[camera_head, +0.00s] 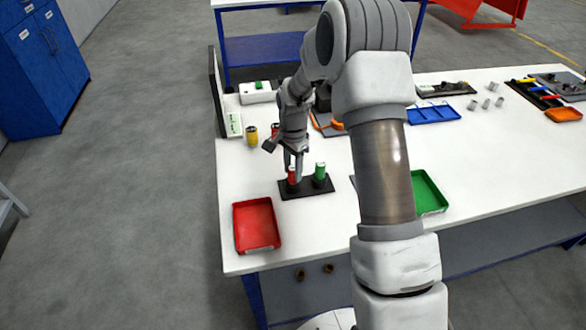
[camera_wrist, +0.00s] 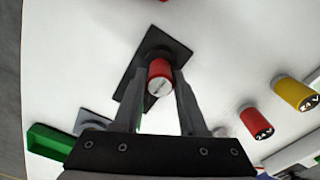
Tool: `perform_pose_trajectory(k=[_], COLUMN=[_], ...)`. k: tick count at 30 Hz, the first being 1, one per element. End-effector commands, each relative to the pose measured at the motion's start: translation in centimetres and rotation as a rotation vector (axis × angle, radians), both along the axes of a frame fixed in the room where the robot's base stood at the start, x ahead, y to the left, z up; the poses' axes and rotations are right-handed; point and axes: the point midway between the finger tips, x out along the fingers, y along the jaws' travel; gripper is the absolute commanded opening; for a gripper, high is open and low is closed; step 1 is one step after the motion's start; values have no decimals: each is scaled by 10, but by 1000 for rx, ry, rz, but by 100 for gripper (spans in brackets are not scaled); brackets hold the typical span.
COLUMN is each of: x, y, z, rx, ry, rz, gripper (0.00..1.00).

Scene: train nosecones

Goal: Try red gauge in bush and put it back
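The red gauge (camera_head: 292,180), a red cylinder with a pale top, stands upright at the left end of a small black stand (camera_head: 306,191). A green gauge (camera_head: 320,172) stands at the right end. My gripper (camera_head: 293,160) reaches down over the red gauge. In the wrist view my gripper's fingers (camera_wrist: 161,70) lie on either side of the red gauge (camera_wrist: 159,78); whether they press on it cannot be told. I cannot pick out the bush for certain.
A red tray (camera_head: 256,224) lies at the near left table corner. A green tray (camera_head: 430,195) lies right of my arm. Yellow (camera_head: 252,136) and red cylinders stand behind the gripper; the wrist view shows yellow (camera_wrist: 296,93) and red (camera_wrist: 257,122) ones marked 24 V.

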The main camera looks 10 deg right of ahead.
Motion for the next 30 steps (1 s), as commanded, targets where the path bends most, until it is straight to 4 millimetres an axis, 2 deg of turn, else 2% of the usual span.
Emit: perform_pose_trajectory(k=[1,4,13,17,23,30], x=[0,0,0,1,1,1], y=[0,0,0,0,0,0], z=[0,0,1,10,50,110], rx=[0,0,0,0,-2,0], ry=[0,0,0,-4,-5,-6], rz=[0,0,0,0,-1,0], gripper=[53,71,72,72,72,72])
